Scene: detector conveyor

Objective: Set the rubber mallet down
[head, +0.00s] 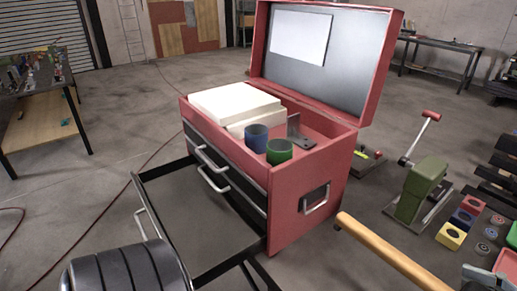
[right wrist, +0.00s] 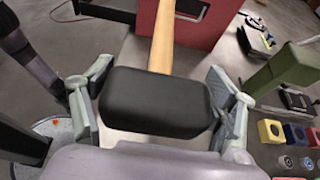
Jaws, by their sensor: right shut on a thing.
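The rubber mallet's pale wooden handle (head: 395,254) slants across the lower right of the head view, in front of the toolbox's right end. Its black head (right wrist: 158,102) fills the middle of the right wrist view, with the handle running up and away. My right gripper (right wrist: 160,88) is shut on the mallet head, one finger at each side. The head view cuts off most of the mallet head and right gripper at its lower edge. My left gripper does not show.
A red toolbox (head: 287,205) stands with its lid (head: 330,85) up and an empty drawer (head: 200,215) pulled out. White boxes, a blue cup (head: 257,137) and a green cup (head: 279,152) sit in its top. A green press (head: 418,188) and coloured blocks (head: 451,236) lie to the right.

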